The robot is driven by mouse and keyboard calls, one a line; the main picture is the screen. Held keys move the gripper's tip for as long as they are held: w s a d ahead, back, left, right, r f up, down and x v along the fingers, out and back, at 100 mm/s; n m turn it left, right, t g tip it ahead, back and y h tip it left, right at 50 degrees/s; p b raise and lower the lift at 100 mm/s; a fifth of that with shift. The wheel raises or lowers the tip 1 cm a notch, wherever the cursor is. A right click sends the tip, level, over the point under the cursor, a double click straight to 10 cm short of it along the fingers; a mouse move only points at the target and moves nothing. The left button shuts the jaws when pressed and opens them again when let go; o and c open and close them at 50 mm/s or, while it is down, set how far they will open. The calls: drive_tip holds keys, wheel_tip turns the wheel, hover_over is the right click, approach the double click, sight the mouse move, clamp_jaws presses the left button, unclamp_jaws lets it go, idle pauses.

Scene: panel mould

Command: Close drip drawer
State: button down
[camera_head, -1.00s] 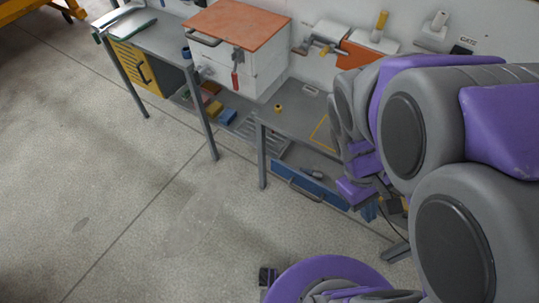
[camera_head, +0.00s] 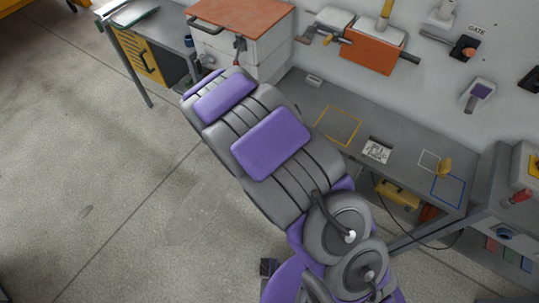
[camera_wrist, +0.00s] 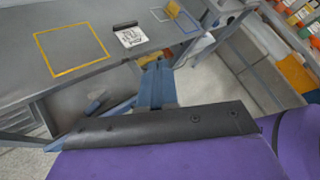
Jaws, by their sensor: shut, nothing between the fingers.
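The blue drip drawer (camera_wrist: 120,107) shows in part in the wrist view, below the grey bench top and to the left of my gripper. It stands out from under the bench, and a small grey-blue item lies inside it. My gripper (camera_wrist: 156,80) has its blue fingers together, with nothing between them. They are close to the drawer's right end; I cannot tell whether they touch it. My black and purple wrist hides much of the drawer front and its handle. In the head view my arm hides both the drawer and my gripper.
The grey bench (camera_head: 405,160) carries a yellow outlined square and a printed card (camera_head: 377,150). A white cabinet with an orange top (camera_head: 240,18) stands to the left. A yellow box (camera_head: 397,195) sits below the bench. The floor (camera_head: 130,210) is clear at left.

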drive_tip(key=a+f+n+t+y, duration=0.6)
drive_tip(key=a+f+n+t, duration=0.3)
drive_tip(key=a+f+n, duration=1.45)
drive_tip(key=w+d+f+m+b, duration=0.2)
drive_tip(key=w+d+f+b, duration=0.2)
drive_tip(key=w+d, duration=0.4)
drive_tip(key=w+b, duration=0.1)
drive_tip(key=w, duration=0.2)
drive_tip(key=shift+m+t, duration=0.3)
drive_tip(key=shift+m, duration=0.05)
drive_tip(key=shift+w+r, duration=0.1)
